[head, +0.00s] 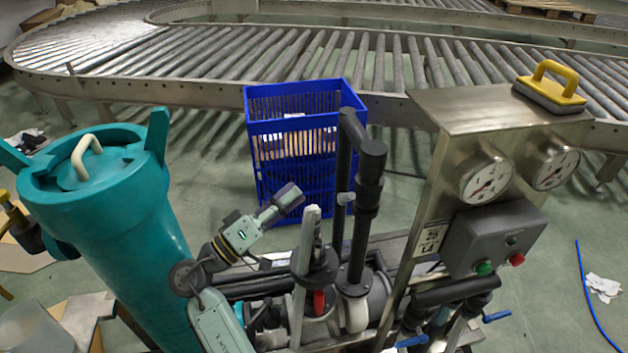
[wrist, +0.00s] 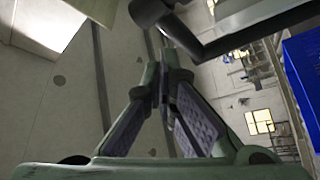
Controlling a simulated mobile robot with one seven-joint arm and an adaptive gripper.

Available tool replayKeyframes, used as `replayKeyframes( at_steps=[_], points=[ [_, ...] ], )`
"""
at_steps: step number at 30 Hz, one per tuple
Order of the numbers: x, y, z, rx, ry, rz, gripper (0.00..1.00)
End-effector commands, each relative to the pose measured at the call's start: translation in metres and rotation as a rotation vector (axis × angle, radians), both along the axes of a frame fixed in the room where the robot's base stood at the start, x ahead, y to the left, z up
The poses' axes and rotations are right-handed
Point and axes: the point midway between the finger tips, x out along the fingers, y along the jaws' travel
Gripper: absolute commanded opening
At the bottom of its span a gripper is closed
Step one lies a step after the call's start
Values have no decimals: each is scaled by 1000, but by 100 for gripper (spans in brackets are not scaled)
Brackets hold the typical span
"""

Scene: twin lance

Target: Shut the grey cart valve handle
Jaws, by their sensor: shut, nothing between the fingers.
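A light grey upright lever (head: 304,255), which looks like the grey valve handle, stands on the cart's pipework in the head view. It is nearly vertical and leans slightly. A red handle (head: 319,301) sits beside its lower part. My gripper (head: 291,196) is shut and empty, just up and left of the lever's top in the picture; a gap shows between them. In the wrist view my gripper's fingers (wrist: 167,88) meet at the tips with nothing between them. I cannot clearly make out the lever in the wrist view.
A black pipe (head: 369,190) rises right of the lever; a dark pipe (wrist: 220,38) crosses the wrist view. A blue crate (head: 300,150) stands behind. A teal canister (head: 135,230) is left, a gauge panel (head: 455,190) right. Blue handles (head: 496,316) sit low at right.

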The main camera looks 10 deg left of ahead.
Motion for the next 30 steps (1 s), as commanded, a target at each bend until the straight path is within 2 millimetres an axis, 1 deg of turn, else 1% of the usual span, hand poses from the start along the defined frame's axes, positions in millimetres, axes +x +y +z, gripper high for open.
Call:
replayKeyframes(
  at_steps=[5,14,15,18,21,24,30],
  points=[
    [17,-21,13,2,0,-5,0],
    [58,-67,36,2,0,-5,0],
    [59,-70,33,0,3,-2,0],
    [47,-75,20,-1,6,-1,0],
    [40,-80,13,0,4,-1,0],
    [36,-82,8,1,2,0,0],
    [34,-84,6,1,0,0,0]
  ],
)
